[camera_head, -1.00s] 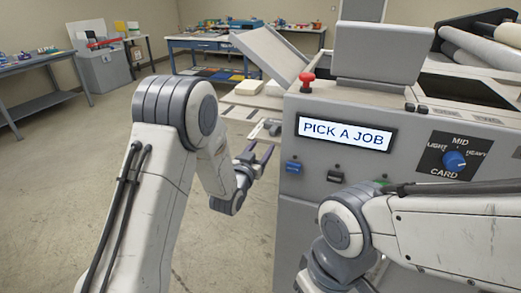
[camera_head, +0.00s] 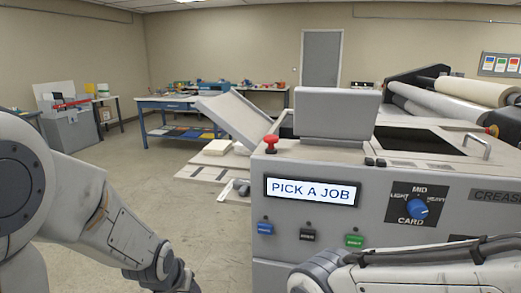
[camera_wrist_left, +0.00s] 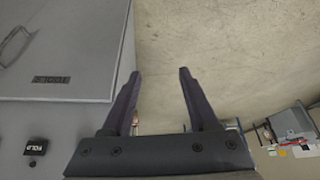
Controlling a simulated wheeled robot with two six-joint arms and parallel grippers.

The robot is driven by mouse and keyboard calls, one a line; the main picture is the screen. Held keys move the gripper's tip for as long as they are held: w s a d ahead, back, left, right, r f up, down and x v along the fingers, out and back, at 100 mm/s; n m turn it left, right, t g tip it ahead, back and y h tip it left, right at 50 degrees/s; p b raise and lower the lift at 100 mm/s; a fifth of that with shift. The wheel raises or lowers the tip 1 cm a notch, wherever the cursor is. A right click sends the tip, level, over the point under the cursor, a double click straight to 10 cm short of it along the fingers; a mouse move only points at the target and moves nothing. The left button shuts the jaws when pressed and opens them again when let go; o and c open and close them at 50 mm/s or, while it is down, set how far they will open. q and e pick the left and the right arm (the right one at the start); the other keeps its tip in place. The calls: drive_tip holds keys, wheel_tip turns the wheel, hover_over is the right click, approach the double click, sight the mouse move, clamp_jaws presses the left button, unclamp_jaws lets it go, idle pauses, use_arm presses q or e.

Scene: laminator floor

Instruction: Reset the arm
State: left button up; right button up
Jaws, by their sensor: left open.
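My left arm (camera_head: 110,215) comes in from the left of the head view and runs down past the bottom edge, so its gripper is out of that view. In the left wrist view my left gripper (camera_wrist_left: 159,73) is open, with two dark fingers apart and nothing between them. It points at bare floor beside a grey machine side. My right arm (camera_head: 400,268) lies across the lower right of the head view, in front of the machine. Its gripper is out of frame.
The grey laminating machine (camera_head: 225,170) has a "PICK A JOB" display (camera_head: 311,191), a red knob (camera_head: 271,143), a blue dial (camera_head: 417,208) and small coloured buttons (camera_head: 265,228). Rollers (camera_head: 430,100) sit behind. A blue workbench (camera_head: 165,105) stands farther back. Floor (camera_head: 215,250) is clear left of the machine.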

use_arm(q)
drive_tip(key=s+g, duration=0.3)
drive_tip(key=s, duration=0.5)
drive_tip(key=s+d+r+m+g+h+p, duration=0.1)
drive_tip(key=s+d+r+m+p, duration=0.5)
drive_tip(key=s+d+r, duration=0.6)
drive_tip(key=shift+s+d+m+g, duration=0.5)
drive_tip(key=shift+s+g, duration=0.05)
drive_tip(key=shift+g, duration=0.05)
